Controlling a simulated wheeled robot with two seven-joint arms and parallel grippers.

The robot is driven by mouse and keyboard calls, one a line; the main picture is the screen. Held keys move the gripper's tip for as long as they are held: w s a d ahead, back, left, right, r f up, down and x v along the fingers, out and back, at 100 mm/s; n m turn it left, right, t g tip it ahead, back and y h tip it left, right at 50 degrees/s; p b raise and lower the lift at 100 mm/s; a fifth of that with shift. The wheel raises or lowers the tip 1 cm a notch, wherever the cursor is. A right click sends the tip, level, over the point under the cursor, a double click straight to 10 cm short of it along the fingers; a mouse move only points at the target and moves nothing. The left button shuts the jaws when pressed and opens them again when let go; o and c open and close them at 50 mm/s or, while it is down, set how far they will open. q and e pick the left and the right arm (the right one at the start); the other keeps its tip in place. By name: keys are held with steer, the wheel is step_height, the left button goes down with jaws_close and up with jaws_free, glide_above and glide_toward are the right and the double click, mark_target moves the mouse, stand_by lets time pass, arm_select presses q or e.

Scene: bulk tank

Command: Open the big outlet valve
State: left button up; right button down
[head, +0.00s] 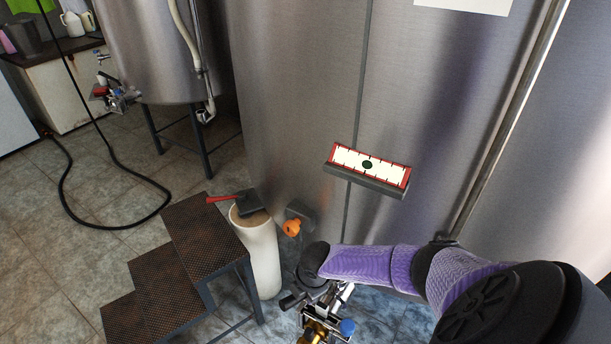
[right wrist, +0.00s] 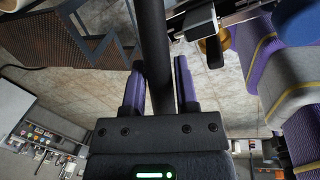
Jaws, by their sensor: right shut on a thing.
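The big steel tank (head: 300,120) fills the middle and right of the head view. At its foot is a metal outlet fitting (head: 325,322) with a blue knob and brassy parts. A dark handle bar (head: 292,301) sticks out to the left of it. My right arm reaches in from the right, and its black wrist is just above the fitting. In the right wrist view my right gripper (right wrist: 160,75) is shut on a thick black bar (right wrist: 152,30), which runs between its two purple fingers. The fingertips are hidden in the head view. My left gripper is not in view.
Dark steps (head: 205,230) stand at the left of the outlet. Beside them is a pale cylinder (head: 262,255) with a red-handled tool on top. An orange knob (head: 292,228) sits low on the tank, below a red-framed gauge (head: 368,168). A black hose (head: 105,222) lies on the tiled floor.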

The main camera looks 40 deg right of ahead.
stand_by(0.4)
steer(key=shift+c, duration=1.8)
jaws_free()
steer(key=shift+s+a, duration=0.2)
steer(key=shift+s+r, duration=0.15)
step_height(320, 180, up, 10)
steer(key=s+p, duration=0.1)
steer(key=p, duration=0.4)
steer(key=shift+s+f, duration=0.15)
steer(key=shift+f, duration=0.1)
steer(key=shift+a, duration=0.1)
